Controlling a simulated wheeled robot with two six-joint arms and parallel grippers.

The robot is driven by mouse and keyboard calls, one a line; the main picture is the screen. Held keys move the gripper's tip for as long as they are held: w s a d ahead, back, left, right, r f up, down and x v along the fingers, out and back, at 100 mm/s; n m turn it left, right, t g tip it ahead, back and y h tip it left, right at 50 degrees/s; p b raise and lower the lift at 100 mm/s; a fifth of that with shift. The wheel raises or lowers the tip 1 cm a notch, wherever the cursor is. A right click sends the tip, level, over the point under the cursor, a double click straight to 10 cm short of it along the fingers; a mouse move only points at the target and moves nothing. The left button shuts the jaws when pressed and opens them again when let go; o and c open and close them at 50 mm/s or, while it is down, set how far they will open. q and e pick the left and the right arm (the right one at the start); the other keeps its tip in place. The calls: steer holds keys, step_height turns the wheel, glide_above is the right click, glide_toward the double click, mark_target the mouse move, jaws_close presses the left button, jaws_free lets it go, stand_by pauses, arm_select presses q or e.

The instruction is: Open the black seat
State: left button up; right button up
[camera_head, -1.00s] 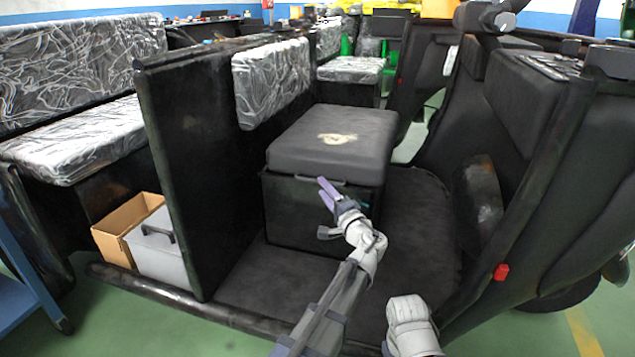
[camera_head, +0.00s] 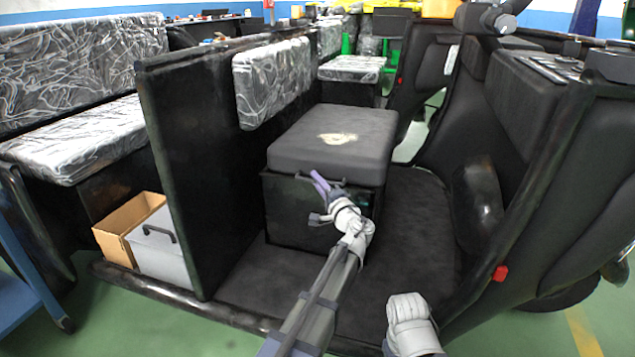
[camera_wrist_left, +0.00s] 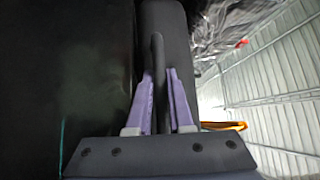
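The black seat (camera_head: 338,138) is a thick dark cushion with a pale worn patch. It lies flat on a black box (camera_head: 300,212). A black bar handle (camera_head: 334,183) is at its front edge; it also shows in the left wrist view (camera_wrist_left: 158,55). My left gripper (camera_head: 320,181) is at this handle. In the left wrist view, its purple fingers (camera_wrist_left: 161,90) stand apart on either side of the handle, with narrow gaps seeming to show. A white part of my right arm is low in the head view; its gripper is not seen.
A tall black partition (camera_head: 195,165) with a wrapped backrest (camera_head: 272,82) stands left of the seat. A black side wall (camera_head: 545,190) rises at the right. The dark floor (camera_head: 410,225) beside the box is clear. A grey box (camera_head: 160,250) and cardboard box (camera_head: 118,225) sit at left.

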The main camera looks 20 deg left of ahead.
arm_select(q)
jaws_close()
stand_by(0.9)
